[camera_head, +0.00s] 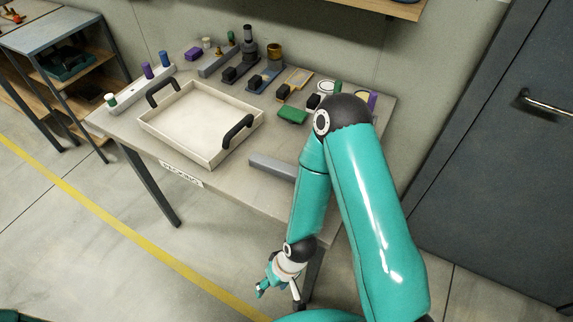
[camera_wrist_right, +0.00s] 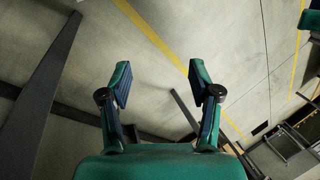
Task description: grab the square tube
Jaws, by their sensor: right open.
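The square tube (camera_head: 270,167) appears to be the grey bar lying flat near the table's front edge, right of the tray. My right arm hides its right end in the head view. My right gripper (camera_head: 277,291) hangs in front of the table, below its top and apart from the tube. In the right wrist view my right gripper (camera_wrist_right: 160,82) has its two fingers spread wide with nothing between them. Floor shows beyond them, and the tube is not seen there. My left gripper is not in view.
A white tray (camera_head: 158,124) with black handles sits on the table (camera_head: 226,183). Several small fixtures and blocks line the table's back, including a green block (camera_head: 292,115). A shelf (camera_head: 75,55) stands at left, and a dark door (camera_head: 490,150) at right.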

